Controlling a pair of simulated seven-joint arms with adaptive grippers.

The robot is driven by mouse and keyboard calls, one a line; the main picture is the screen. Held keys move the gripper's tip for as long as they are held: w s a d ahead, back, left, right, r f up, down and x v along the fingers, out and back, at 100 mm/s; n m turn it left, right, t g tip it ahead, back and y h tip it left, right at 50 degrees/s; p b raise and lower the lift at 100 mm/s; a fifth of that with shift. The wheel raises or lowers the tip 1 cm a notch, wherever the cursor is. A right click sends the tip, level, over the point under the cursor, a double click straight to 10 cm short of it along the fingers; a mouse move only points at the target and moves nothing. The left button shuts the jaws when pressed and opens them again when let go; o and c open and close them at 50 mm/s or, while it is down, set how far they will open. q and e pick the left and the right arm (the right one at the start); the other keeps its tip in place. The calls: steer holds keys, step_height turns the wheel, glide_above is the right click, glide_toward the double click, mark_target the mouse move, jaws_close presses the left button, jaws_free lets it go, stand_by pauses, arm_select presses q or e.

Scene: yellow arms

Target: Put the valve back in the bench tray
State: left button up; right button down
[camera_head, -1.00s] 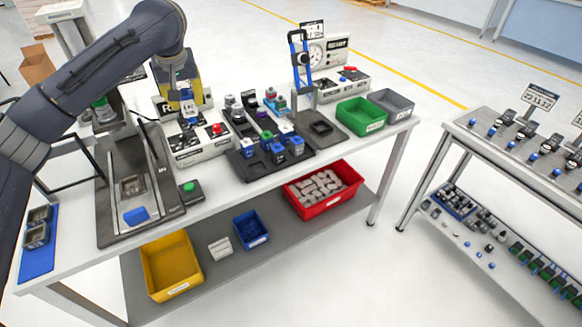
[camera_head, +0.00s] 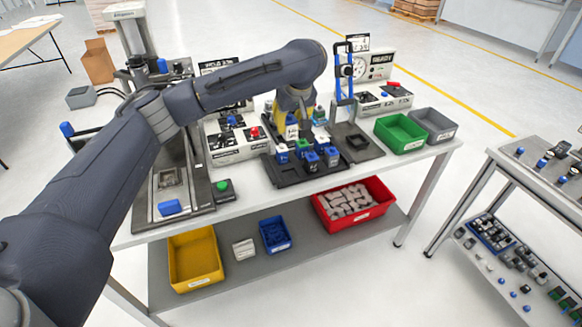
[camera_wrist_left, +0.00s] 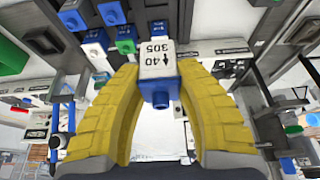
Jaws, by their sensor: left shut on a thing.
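My left gripper (camera_head: 296,112) hangs over the back part of the dark bench tray (camera_head: 292,181). In the left wrist view the yellow fingers are shut on a valve (camera_wrist_left: 157,60) with a white body marked "40 305" and a blue end. In the head view the held valve is mostly hidden by the gripper and arm. I cannot tell if the held valve touches the tray. My right gripper is not in view.
A dark fixture plate (camera_head: 358,143) lies right of the tray, with a blue-framed stand (camera_head: 345,75) behind it. Green (camera_head: 400,133) and grey (camera_head: 433,125) bins stand further right. A control box with a red button (camera_head: 254,133) stands at left.

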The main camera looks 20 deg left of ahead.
arm_select(q)
step_height(320, 180, down, 16)
steer(key=shift+f, duration=0.1)
stand_by(0.6)
steer(key=shift+f, duration=0.1)
steer(key=o, duration=1.1)
steer(key=shift+o, duration=0.2)
